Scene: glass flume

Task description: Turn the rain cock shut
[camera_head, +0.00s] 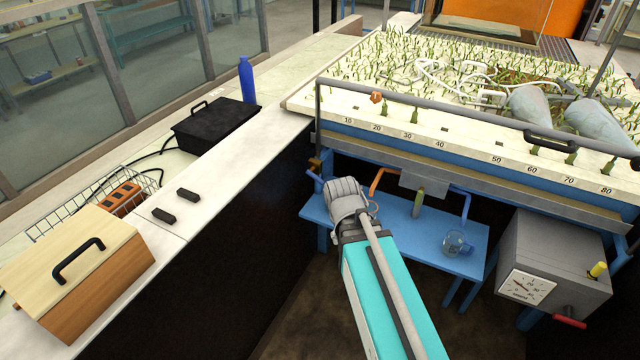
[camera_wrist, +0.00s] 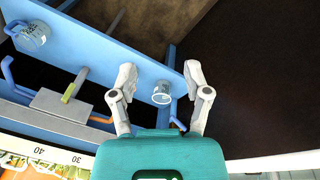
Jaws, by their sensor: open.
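A small green lever (camera_head: 419,202) hangs from a grey plate (camera_head: 424,183) under the front of the planted bed; it also shows left of my gripper in the wrist view (camera_wrist: 75,85). An orange bent pipe (camera_head: 377,182) and a blue bent pipe (camera_head: 466,203) flank it. A red-handled fitting (camera_head: 570,322) sits low on a grey box. No label marks which is the rain cock. My gripper (camera_head: 346,190) is left of the green lever in the head view, fingers spread and apart from it. In the wrist view my gripper (camera_wrist: 159,70) is open and empty.
A blue bench (camera_head: 400,236) stands below the bed. It bears a glass mug (camera_head: 458,243) and a clear glass (camera_wrist: 162,94) seen between my fingers. The grey box (camera_head: 575,255) with a dial stands right. A rail (camera_head: 470,121) crosses the bed's front.

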